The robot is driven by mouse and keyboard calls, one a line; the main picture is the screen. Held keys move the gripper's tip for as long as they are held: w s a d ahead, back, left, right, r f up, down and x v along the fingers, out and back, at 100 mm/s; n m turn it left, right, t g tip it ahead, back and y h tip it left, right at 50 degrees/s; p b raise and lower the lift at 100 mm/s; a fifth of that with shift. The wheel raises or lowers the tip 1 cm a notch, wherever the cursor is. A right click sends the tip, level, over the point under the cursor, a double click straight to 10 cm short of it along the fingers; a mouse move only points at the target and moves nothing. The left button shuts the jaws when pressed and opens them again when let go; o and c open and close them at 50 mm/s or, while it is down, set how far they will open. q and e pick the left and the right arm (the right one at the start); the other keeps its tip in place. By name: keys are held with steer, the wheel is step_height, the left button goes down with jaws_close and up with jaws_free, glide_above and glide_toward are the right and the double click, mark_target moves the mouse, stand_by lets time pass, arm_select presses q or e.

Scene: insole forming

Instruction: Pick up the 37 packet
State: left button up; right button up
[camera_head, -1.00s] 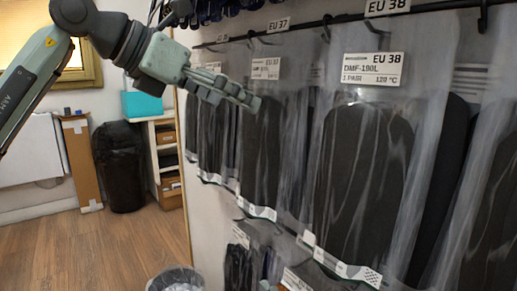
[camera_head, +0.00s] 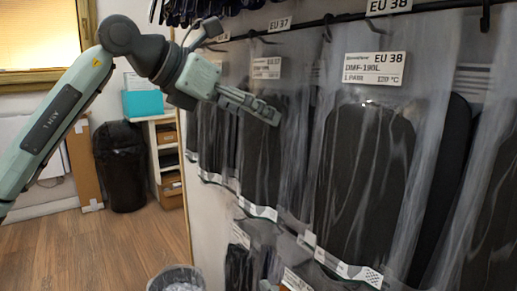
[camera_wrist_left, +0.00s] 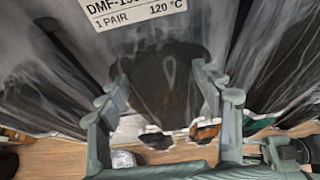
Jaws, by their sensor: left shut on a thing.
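The 37 packet (camera_head: 260,165) is a clear bag with a dark insole and a white label, hanging on the wall rail under the EU 37 tag (camera_head: 279,24). My left gripper (camera_head: 272,112) reaches in from the left, its fingers across the upper part of this packet below the label. In the left wrist view the gripper (camera_wrist_left: 162,85) has one finger on each side of the dark packet (camera_wrist_left: 165,95) and is shut on it. A printed label shows at the top there. The finger contacts are not clearly visible. My right gripper is not in view.
The larger EU 38 packet (camera_head: 362,180) hangs close on the right of the gripper. More packets hang to the left and on a lower row. A black bin (camera_head: 122,165), a shelf unit (camera_head: 167,160) and a wastebasket (camera_head: 176,280) stand left, with open floor between.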

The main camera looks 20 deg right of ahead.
arm_select(q)
steer(key=c, duration=0.5)
